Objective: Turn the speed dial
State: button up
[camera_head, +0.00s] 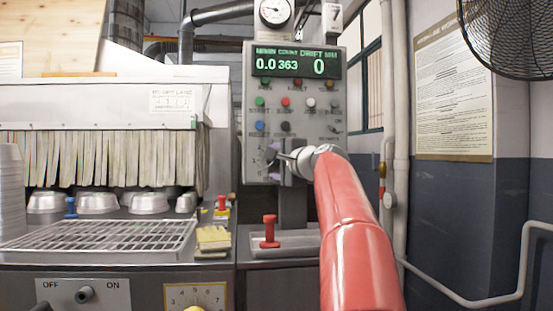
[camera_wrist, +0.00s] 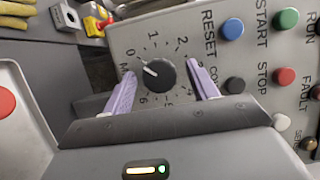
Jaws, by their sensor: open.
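The speed dial (camera_wrist: 158,75) is a round black knob with a white pointer line, on a grey control panel, ringed by printed numbers. My gripper (camera_wrist: 162,82) is open, with one lilac finger on each side of the knob and a visible gap to both. In the head view my red arm reaches up to the panel, and my gripper (camera_head: 274,157) covers most of the dial there. I cannot tell how far the fingertips are from the panel face.
The panel (camera_head: 325,128) carries coloured buttons close to the dial, including a blue RESET button (camera_wrist: 232,29) and a red STOP button (camera_wrist: 284,76). A red-handled part (camera_head: 269,232) stands on a ledge below. A wire rack (camera_head: 100,241) and metal pans (camera_head: 97,202) are at left.

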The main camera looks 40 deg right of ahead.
jog(key=c, duration=1)
jog(key=shift+f+b, duration=0.15)
jog(key=shift+b, duration=0.2)
